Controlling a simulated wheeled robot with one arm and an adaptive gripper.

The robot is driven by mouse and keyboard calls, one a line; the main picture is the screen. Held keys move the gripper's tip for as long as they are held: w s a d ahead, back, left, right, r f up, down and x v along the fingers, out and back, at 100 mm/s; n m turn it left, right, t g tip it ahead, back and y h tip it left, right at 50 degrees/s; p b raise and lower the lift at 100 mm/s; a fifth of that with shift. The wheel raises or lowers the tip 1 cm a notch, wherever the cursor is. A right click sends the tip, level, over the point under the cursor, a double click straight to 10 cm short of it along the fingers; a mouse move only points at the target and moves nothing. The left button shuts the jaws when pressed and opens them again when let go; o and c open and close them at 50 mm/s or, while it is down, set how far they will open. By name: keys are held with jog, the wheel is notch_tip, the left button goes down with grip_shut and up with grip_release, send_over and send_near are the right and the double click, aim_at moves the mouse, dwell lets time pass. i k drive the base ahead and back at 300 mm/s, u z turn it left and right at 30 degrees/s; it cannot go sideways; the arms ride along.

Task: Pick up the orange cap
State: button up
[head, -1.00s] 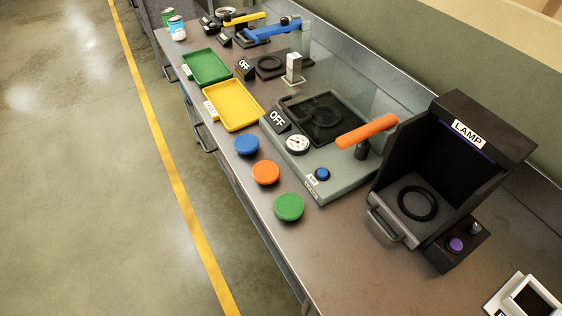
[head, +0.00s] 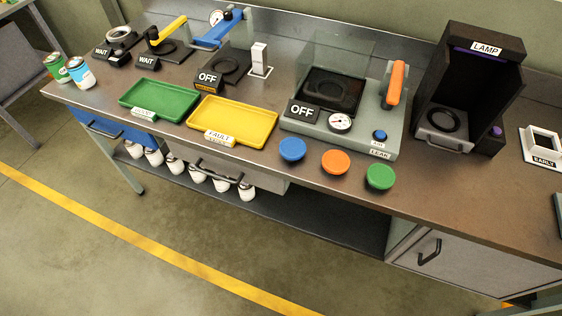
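The orange cap (head: 335,163) is a round disc lying on the workbench (head: 450,205) near its front edge. It sits between a blue cap (head: 292,149) on its left and a green cap (head: 380,176) on its right, apart from both. The leak tester (head: 345,130), with an orange lever (head: 395,84), stands just behind the caps. My gripper is not in view.
A yellow tray (head: 262,128) and a green tray (head: 182,103) lie left of the caps. The lamp box (head: 505,85) stands to the right. Two cans (head: 82,75) stand at the far left. The bench front right of the green cap is clear, and open floor (head: 90,250) lies in front.

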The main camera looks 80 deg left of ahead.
aim_at(334, 162)
jog(key=k, duration=0.4)
jog(key=u, duration=3.15)
jog(key=i, duration=0.5)
jog(key=z, duration=0.05)
